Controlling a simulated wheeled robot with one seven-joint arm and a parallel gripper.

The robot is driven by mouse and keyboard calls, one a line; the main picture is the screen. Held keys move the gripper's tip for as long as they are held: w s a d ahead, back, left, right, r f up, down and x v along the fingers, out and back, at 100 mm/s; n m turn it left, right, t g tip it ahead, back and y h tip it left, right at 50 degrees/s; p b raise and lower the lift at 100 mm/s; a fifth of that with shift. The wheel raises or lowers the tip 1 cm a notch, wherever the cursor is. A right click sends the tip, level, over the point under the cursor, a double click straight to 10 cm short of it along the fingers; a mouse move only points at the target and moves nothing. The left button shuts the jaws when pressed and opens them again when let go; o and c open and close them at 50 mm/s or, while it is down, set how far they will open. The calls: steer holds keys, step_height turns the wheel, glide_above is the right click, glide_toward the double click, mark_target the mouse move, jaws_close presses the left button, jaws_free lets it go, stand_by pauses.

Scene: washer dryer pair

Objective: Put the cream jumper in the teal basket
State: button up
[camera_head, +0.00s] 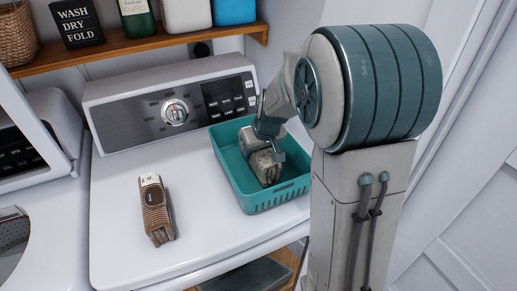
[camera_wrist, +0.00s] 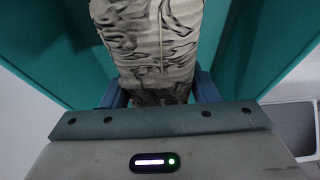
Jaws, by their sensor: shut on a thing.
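The teal basket (camera_head: 271,203) stands on the white machine top, at its right side. The cream jumper (camera_head: 265,168) is a folded, wrinkled bundle inside the basket's outline. My gripper (camera_head: 266,146) is over the basket and shut on the jumper. In the wrist view the jumper (camera_wrist: 158,45) lies between my fingers (camera_wrist: 160,95), with teal basket walls (camera_wrist: 60,45) on both sides. I cannot tell whether the jumper touches the basket floor. My arm hides part of the basket's right side.
A brown folded garment (camera_head: 156,209) with a pale tag lies on the machine top (camera_head: 120,235), left of the basket. The control panel (camera_head: 175,107) rises behind. A wooden shelf (camera_head: 130,46) with a wicker basket, sign and bottles hangs above. The machine top between garment and basket is clear.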

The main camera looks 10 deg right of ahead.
steer(key=o, duration=1.4)
steer(key=shift+r+p, duration=0.55)
steer(key=shift+p, duration=0.05)
steer(key=b+v, duration=0.1)
steer(key=v, duration=1)
steer(key=shift+r, duration=0.1)
steer(key=s+f+m, duration=0.1)
steer(key=s+f, duration=0.1)
steer(key=s, duration=0.8)
steer(key=s+f+m+g, duration=0.1)
steer(key=s+f, duration=0.1)
steer(key=s, duration=0.8)
steer(key=shift+a+h, duration=0.35)
steer(key=shift+h, duration=0.05)
steer(key=shift+s+f, duration=0.1)
steer(key=shift+f, duration=0.05)
